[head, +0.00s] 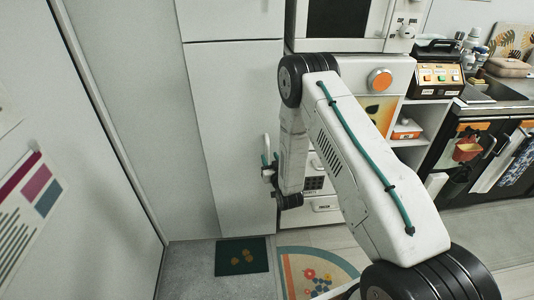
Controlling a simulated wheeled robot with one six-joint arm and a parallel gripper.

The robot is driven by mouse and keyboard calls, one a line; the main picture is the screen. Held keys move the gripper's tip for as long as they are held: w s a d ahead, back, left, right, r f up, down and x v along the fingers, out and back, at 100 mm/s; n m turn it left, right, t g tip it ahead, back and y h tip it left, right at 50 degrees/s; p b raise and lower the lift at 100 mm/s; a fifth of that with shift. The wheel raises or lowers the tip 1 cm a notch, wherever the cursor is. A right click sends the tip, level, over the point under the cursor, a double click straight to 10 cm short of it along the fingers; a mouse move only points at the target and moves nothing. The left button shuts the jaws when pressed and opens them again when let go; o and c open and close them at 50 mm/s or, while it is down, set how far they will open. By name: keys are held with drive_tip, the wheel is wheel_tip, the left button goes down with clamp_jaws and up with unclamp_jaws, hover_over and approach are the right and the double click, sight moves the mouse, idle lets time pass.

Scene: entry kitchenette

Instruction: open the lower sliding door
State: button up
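A tall white cabinet stands left of centre, with a lower door (228,130) below a horizontal seam and a smaller upper panel (228,20). The lower door looks closed, flush with its surroundings. A pale upright handle (267,146) shows near its right edge. My gripper (268,168) is at the lower part of this handle, in front of the door. It is small and dark here, and I cannot tell whether its fingers touch the handle or are shut on it. My arm hides the area right of the door.
A white unit with an orange knob (380,79) and drawers stands right of the door, partly behind my arm. A dark green mat (242,257) and a patterned rug (317,270) lie on the floor. A white wall panel (70,150) is close on the left.

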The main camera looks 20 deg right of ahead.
sight(268, 154)
drive_tip(key=shift+w+d, duration=0.15)
drive_tip(key=shift+w, duration=2.1)
clamp_jaws()
